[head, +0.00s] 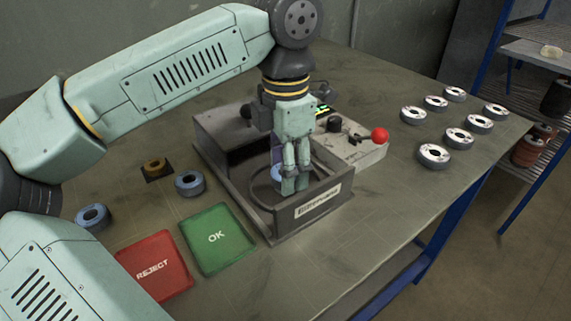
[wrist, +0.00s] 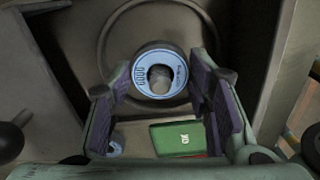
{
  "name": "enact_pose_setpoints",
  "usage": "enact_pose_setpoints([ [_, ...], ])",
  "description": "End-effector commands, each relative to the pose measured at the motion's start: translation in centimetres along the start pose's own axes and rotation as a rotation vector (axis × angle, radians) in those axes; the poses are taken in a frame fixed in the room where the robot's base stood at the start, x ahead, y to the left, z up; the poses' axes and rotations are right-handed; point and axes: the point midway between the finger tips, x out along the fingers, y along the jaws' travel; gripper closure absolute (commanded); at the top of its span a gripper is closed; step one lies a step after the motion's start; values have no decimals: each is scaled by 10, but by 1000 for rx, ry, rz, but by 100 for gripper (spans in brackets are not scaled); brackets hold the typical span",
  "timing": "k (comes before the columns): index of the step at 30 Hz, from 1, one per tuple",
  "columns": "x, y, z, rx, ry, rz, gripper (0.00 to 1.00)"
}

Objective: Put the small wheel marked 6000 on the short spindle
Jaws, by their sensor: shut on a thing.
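A small blue-faced wheel (wrist: 145,85) sits between the fingers of my gripper (wrist: 160,82) in the wrist view, with its face and hole toward the camera. Dark print on its left side looks like a row of digits, too blurred to read surely. My gripper (head: 288,180) points down into the grey open-topped box of the machine (head: 250,220) in the head view and is shut on the wheel, whose blue edge (head: 276,174) shows beside the fingers. A greyish shape fills the wheel's hole; I cannot tell whether it is a spindle. No short spindle is clearly visible.
Two other blue wheels (head: 190,182) (head: 93,217) and a brown ring (head: 157,168) on a dark square stand left of the box. A green OK pad (head: 217,250) and red REJECT pad (head: 165,290) lie in front. Several white-faced wheels (head: 433,156) and a red knob (head: 380,135) are right.

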Motion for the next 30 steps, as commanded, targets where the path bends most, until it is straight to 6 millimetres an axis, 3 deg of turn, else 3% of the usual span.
enact_pose_setpoints([
  [11,0,0,0,0,0,0,32],
  [18,0,0,0,0,0,0,30],
  [23,0,0,0,0,0,0,21],
  [30,0,0,0,0,0,0,21],
])
